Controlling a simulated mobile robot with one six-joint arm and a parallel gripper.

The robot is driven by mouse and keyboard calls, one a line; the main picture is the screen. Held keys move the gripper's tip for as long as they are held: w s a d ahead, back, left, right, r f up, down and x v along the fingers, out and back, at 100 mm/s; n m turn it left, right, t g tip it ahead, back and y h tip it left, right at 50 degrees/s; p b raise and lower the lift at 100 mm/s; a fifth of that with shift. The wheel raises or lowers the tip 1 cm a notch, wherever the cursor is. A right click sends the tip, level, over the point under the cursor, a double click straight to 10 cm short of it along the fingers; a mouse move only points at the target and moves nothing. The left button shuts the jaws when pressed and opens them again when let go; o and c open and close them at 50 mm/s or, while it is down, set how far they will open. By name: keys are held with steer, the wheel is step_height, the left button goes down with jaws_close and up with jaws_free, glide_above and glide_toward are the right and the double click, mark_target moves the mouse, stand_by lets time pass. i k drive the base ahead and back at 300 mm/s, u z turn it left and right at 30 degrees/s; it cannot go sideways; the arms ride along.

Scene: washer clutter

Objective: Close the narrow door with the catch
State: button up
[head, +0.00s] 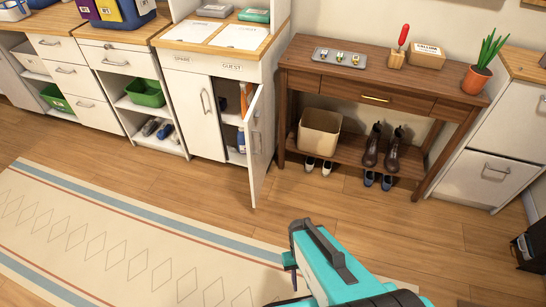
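A narrow white door (255,150) stands swung open on the right side of a white cabinet (232,72), under the label "GUEST". Its handle (257,115) is near the upper part of the door. I cannot make out a catch clearly. The opening beside it shows shelves with a blue and white bottle (241,140) and something orange. The left door (196,110), under the label "SPARE", is shut. My teal arm (335,265) reaches in from the bottom, below and right of the door and apart from it.
A patterned rug (130,240) covers the floor at left. Bare wood floor lies before the open door. A brown console table (420,95) stands to the right, with a bin (320,130), boots and shoes on and below its shelf.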

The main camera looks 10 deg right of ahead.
mark_target(254, 128)
steer(key=z, duration=0.1)
steer(key=k, duration=0.4)
steer(key=u, duration=0.2)
steer(key=i, duration=0.9)
steer(key=z, duration=1.6)
steer(key=k, duration=0.1)
steer(key=u, duration=2.95)
